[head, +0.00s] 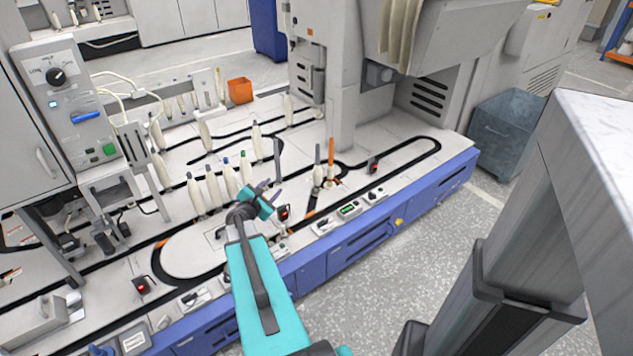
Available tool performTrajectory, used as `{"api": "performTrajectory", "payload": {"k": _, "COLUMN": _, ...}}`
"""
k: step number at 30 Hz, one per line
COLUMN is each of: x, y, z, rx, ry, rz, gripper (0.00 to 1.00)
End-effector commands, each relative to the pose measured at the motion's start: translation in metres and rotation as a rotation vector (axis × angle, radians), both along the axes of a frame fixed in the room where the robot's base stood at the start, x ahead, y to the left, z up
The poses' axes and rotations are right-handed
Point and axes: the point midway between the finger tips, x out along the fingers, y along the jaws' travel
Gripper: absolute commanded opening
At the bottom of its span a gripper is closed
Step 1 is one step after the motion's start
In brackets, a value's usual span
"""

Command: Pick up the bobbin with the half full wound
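Several slim bobbins stand upright on the white machine deck. A row of white-wound bobbins with coloured tips (213,187) stands left of my gripper (268,191). To the right, a bobbin with a bare grey upper tube (317,171) has white winding low down. Beside it, an orange tube (331,152) is bare above and pale near its base. A bare-looking grey tube (277,158) stands behind my gripper. How full each one is wound is hard to tell at this size. My teal gripper has its dark fingers apart and empty, short of the bobbins.
Black curved tracks run across the deck (190,250). Small switch boxes (349,209) line its front edge above the blue panel (360,240). A grey machine column (345,90) rises behind. An orange box (240,91) sits at the back.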

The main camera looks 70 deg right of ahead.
Motion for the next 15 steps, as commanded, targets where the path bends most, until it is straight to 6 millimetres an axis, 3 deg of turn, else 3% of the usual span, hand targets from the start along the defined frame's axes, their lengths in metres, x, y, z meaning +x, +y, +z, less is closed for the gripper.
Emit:
{"api": "performTrajectory", "payload": {"k": 1, "x": -0.007, "y": -0.016, "z": -0.006, "rx": -0.031, "ry": 0.033, "rz": 0.008, "gripper": 0.38}}
{"api": "performTrajectory", "payload": {"k": 6, "x": -0.028, "y": -0.060, "z": 0.005, "rx": -0.130, "ry": 0.166, "rz": 0.052, "gripper": 0.38}}
{"api": "performTrajectory", "payload": {"k": 15, "x": -0.073, "y": -0.125, "z": 0.021, "rx": -0.269, "ry": 0.427, "rz": 0.103, "gripper": 0.38}}
